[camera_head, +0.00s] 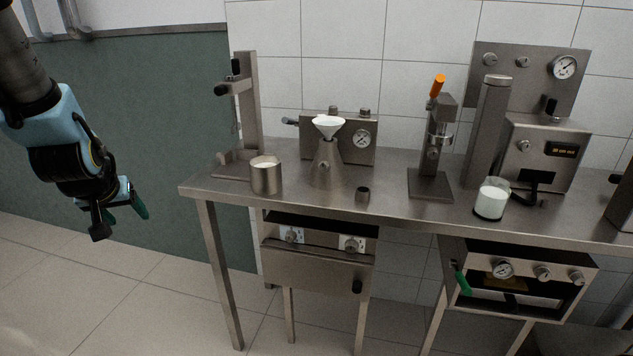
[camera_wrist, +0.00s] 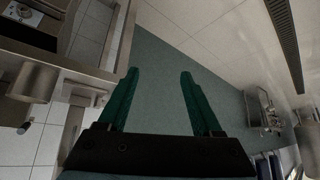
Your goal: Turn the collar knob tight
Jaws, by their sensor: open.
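My gripper (camera_head: 112,208) hangs in the air at the left of the head view, left of the bench and apart from everything on it. In the wrist view its two green fingers (camera_wrist: 159,76) are spread, with nothing between them. At the bench's left end stands a steel post (camera_head: 250,95) with a collar arm. A dark knob (camera_head: 221,90) sticks out at the left end of that arm. Another dark knob (camera_head: 236,66) sits above it. I cannot tell for certain which is the collar knob, or how tight either is.
The steel bench (camera_head: 330,205) holds a metal beaker (camera_head: 266,178), a flask with a white funnel (camera_head: 327,160), an orange-handled press (camera_head: 432,140) and a glass of pale liquid (camera_head: 491,199). A drawer unit (camera_head: 318,265) hangs below. The floor left of the bench is clear.

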